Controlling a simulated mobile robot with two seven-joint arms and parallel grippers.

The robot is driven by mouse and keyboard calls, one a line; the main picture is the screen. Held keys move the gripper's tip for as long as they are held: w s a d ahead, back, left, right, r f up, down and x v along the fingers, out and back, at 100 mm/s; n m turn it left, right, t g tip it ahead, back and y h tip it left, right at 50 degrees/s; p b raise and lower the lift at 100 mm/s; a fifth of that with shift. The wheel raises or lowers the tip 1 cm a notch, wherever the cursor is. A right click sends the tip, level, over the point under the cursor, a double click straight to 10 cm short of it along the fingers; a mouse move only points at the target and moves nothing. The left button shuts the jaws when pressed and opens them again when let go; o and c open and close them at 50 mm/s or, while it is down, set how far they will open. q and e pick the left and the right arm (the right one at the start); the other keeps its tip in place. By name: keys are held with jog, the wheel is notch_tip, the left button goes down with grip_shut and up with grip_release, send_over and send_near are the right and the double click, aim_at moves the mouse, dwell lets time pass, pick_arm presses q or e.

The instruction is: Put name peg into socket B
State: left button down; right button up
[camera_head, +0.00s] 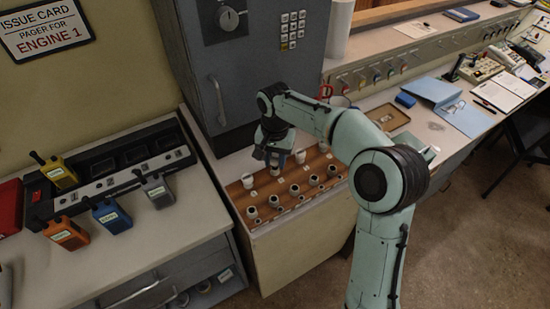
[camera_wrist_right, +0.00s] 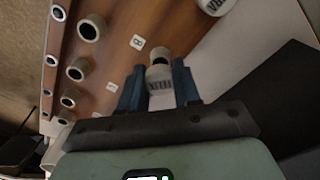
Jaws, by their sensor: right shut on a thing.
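The name peg (camera_wrist_right: 160,72) is a pale cylinder with dark lettering on its side. In the right wrist view it sits between the two blue fingers of my right gripper (camera_wrist_right: 158,88), which is shut on it. In the head view my right gripper (camera_head: 272,157) points down over the back part of the brown socket board (camera_head: 262,188), and the peg is mostly hidden there. In the wrist view a small white tag marked B (camera_wrist_right: 137,42) lies on the board beyond the fingers, with a round socket (camera_wrist_right: 92,27) to its left. The peg appears apart from that socket. My left gripper is not in view.
Several round sockets stand in rows on the board. Two other white pegs stand at its left (camera_head: 248,181) and back (camera_head: 300,156). A tall grey cabinet (camera_head: 255,70) rises close behind my gripper. Pagers (camera_head: 104,214) lie on the left counter.

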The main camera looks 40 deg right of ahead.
jog(key=shift+f, duration=0.5)
dwell(0.7)
jog(key=shift+f+b, duration=0.3)
jog(key=shift+f, duration=0.2)
dwell(0.3)
dwell(0.6)
jog(key=shift+f, duration=0.15)
dwell(0.3)
jog(key=o, duration=1.1)
